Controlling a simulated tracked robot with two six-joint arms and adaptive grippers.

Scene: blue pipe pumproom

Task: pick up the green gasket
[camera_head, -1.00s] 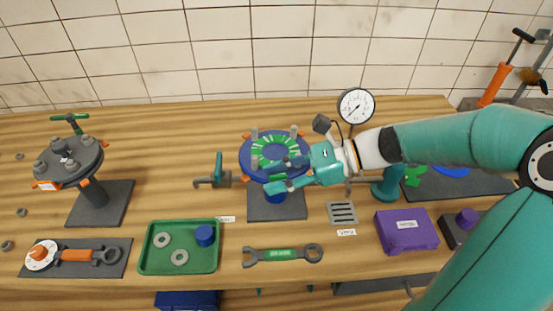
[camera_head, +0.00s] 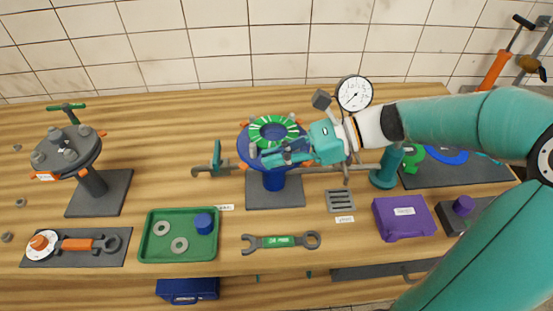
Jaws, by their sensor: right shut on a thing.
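The green gasket (camera_head: 261,130), a ring with white marks, is in the middle of the view, over the blue pipe flange (camera_head: 244,146). It appears raised above the flange face and hides the flange's far studs. My right gripper (camera_head: 284,157) reaches in from the right and is shut on the gasket at its near side. The fingers hide part of the gasket's near rim and of the flange. My left gripper is not in view.
A pressure gauge (camera_head: 354,93) stands close behind my right gripper. A grey flange on a stand (camera_head: 66,150) is at the left. A green tray (camera_head: 150,252), a wrench (camera_head: 280,241) and a purple box (camera_head: 403,218) lie in front. The table between the left stand and the blue flange is mostly clear.

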